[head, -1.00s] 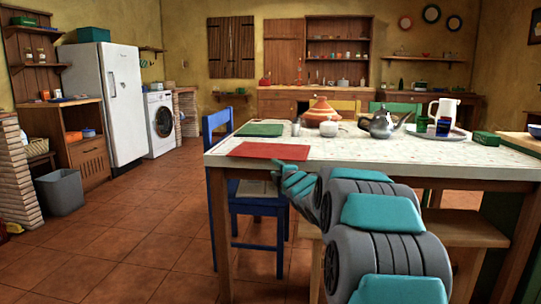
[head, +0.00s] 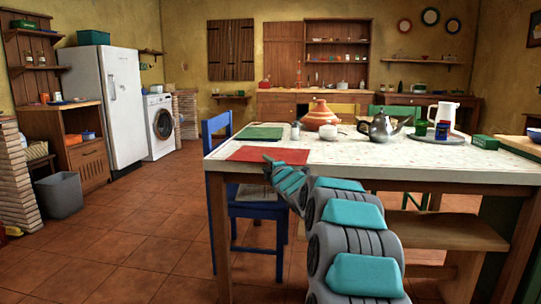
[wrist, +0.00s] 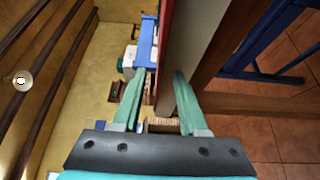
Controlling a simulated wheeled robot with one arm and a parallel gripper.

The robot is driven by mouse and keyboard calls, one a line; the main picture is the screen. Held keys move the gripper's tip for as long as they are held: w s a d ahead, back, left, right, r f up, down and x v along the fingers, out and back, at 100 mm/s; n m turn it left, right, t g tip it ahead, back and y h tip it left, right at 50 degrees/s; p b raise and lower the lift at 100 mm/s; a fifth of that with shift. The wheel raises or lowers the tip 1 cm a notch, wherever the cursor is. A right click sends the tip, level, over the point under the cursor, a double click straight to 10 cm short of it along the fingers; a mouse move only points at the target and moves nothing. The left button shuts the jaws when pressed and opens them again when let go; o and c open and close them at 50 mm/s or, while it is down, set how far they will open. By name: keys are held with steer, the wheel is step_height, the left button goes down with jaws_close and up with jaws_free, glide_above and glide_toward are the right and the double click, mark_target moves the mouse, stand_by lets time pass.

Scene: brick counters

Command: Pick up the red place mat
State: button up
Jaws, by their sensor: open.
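The red place mat (head: 262,153) lies flat at the near left part of the table (head: 340,160), close to the front edge. In the wrist view the mat (wrist: 166,28) is a thin red strip seen nearly edge-on, ahead of my fingers. In the wrist view my gripper (wrist: 159,74) is open, one teal finger on each side of the line of the mat and table edge. Nothing is held. Whether a finger touches the mat or table cannot be told.
A green mat (head: 259,132) lies behind the red one. A tagine (head: 320,117), a white bowl (head: 329,132) and a metal teapot (head: 383,127) stand further back. A blue chair (head: 255,208) is at the table's left end, and a wooden bench (head: 440,230) at the front.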

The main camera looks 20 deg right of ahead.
steer(key=shift+w, duration=0.15)
jaws_close()
stand_by(1.4)
